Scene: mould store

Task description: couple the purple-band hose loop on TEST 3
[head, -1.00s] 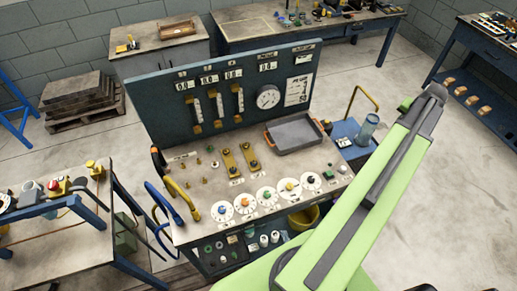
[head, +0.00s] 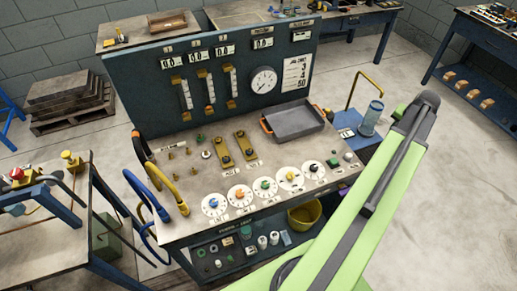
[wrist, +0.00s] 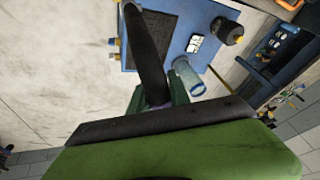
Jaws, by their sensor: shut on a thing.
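My gripper (wrist: 158,98) shows in the wrist view with its dark green fingers closed on a thick black hose (wrist: 147,50). The test bench (head: 285,178) has a blue back panel (head: 150,110) with several displays. Small brass fittings (head: 171,154) stand on its left part. I cannot read which place is TEST 3.
Blue, yellow and black hose loops (head: 160,178) hang at the bench's left end. A grey tray (head: 293,122) and several dials (head: 240,194) occupy the top. A blue cart (head: 352,133) with a clear cylinder (head: 371,117) stands right of the bench.

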